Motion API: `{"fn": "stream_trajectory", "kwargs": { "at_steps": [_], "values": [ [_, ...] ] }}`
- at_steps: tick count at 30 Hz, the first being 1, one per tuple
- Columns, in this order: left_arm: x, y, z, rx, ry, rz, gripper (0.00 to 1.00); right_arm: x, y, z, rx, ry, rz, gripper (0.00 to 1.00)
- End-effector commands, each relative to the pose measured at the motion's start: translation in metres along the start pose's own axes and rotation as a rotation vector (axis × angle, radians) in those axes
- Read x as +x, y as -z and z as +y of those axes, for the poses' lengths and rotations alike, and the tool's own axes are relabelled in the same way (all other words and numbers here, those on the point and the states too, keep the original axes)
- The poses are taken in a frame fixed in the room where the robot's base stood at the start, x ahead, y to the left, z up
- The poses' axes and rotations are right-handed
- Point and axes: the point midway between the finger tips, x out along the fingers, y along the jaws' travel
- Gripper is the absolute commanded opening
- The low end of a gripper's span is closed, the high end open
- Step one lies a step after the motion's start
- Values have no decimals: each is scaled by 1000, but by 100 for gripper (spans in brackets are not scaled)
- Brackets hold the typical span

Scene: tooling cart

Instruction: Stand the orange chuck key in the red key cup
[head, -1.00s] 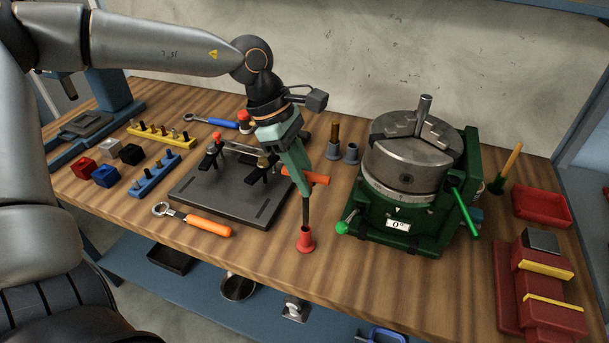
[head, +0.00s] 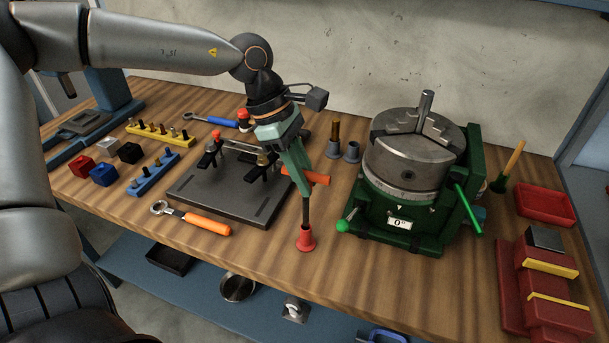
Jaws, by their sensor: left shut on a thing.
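The orange chuck key (head: 319,179) has an orange cross handle and a dark shaft pointing down. My left gripper (head: 303,180) is shut on it just at the handle, which sticks out to the right of the fingers. The shaft is upright and its lower end meets the mouth of the red key cup (head: 306,241). The tip is hidden, seemingly inside the cup. The cup stands on the wooden bench near its front edge. My right gripper is not in view.
A green-based chuck (head: 415,165) with a green handle stands right of the cup. A dark fixture plate (head: 225,195) lies behind left. An orange-handled wrench (head: 195,219) lies left. Grey holders (head: 351,152) stand behind. The bench (head: 270,265) around the cup is clear.

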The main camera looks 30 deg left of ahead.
Motion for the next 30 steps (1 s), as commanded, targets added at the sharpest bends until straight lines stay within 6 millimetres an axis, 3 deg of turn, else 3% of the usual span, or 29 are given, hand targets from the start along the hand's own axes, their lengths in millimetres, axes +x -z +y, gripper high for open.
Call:
{"fn": "stream_trajectory", "kwargs": {
  "at_steps": [30],
  "values": [
    [9,3,0,0,-1,-1,0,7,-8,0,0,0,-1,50]
  ]
}}
